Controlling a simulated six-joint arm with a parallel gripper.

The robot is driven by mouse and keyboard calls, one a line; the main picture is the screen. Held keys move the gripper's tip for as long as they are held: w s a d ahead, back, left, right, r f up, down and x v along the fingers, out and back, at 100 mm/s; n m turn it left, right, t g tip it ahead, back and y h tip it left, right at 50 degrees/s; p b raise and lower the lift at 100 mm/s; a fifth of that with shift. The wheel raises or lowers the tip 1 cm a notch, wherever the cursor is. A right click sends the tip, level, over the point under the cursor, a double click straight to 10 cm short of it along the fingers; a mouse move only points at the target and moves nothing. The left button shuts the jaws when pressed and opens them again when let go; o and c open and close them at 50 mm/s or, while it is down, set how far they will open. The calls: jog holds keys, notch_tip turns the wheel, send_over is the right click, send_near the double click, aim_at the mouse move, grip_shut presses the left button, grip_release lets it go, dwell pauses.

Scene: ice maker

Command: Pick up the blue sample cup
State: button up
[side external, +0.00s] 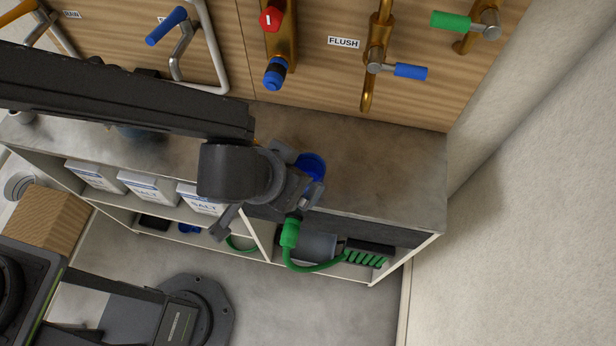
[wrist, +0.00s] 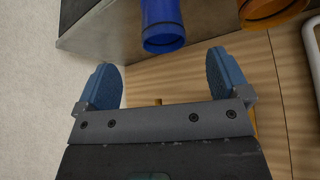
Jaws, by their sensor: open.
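The blue sample cup (side external: 314,164) stands on the grey counter and is partly hidden behind my gripper in the side view. In the wrist view the blue cup (wrist: 162,24) shows at the top, beyond and roughly between my fingers, cut off by the frame edge. My gripper (wrist: 165,75) is open, with its two blue-padded fingers wide apart and nothing between them. In the side view my gripper (side external: 298,172) is close beside the cup; whether it touches the cup cannot be told.
An orange cup (wrist: 268,10) stands beside the blue one in the wrist view. Behind the counter (side external: 390,180) a wooden panel carries a brass tap with a blue handle (side external: 410,71) and other valves. The counter's right part is clear.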

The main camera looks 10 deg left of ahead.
send_near(315, 176)
jog(key=x, duration=0.5)
jog(key=shift+s+a+r, duration=0.1)
jog(key=shift+c, duration=0.2)
jog(key=c, duration=1)
jog(key=shift+r, duration=0.1)
